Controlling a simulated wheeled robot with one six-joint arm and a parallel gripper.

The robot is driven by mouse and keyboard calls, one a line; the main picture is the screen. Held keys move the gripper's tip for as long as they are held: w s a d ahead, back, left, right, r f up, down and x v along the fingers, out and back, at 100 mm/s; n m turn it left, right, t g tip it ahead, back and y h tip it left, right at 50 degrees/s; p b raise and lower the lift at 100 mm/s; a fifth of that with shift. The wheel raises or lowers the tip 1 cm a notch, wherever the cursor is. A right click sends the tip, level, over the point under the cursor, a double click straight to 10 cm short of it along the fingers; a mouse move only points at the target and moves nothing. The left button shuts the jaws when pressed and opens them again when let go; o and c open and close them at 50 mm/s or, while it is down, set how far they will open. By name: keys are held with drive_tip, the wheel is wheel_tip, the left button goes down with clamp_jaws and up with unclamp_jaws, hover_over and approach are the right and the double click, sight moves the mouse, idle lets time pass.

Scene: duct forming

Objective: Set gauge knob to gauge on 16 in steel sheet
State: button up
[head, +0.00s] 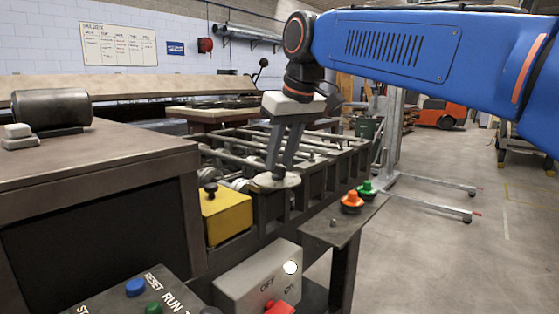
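My gripper (280,166) hangs from the blue arm over the near side of the roller machine, with its two grey fingers pointing down. A pale round disc (275,182), which may be the gauge knob, sits right at the fingertips. I cannot tell whether the fingers touch or grip it. A small gap shows between the fingers. Any marks on the disc are too small to read. A chart (118,45) with a table of text hangs on the back wall; its values are not readable. I cannot make out a steel sheet for certain.
A yellow box (226,215) with a dark knob stands left of the disc. Orange (351,201) and green (367,187) knobs sit on a small stand at right. A grey OFF/ON box (258,280) and button panel (140,297) are in front. Floor at right is open.

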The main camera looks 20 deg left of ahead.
drive_tip(key=shift+w+a+f, duration=0.1)
drive_tip(key=shift+a+f, duration=0.1)
drive_tip(key=shift+f, duration=0.35)
clamp_jaws()
drive_tip(key=shift+w+n+g, duration=0.1)
drive_tip(key=shift+n+g, duration=0.4)
drive_tip(key=shift+n, duration=0.9)
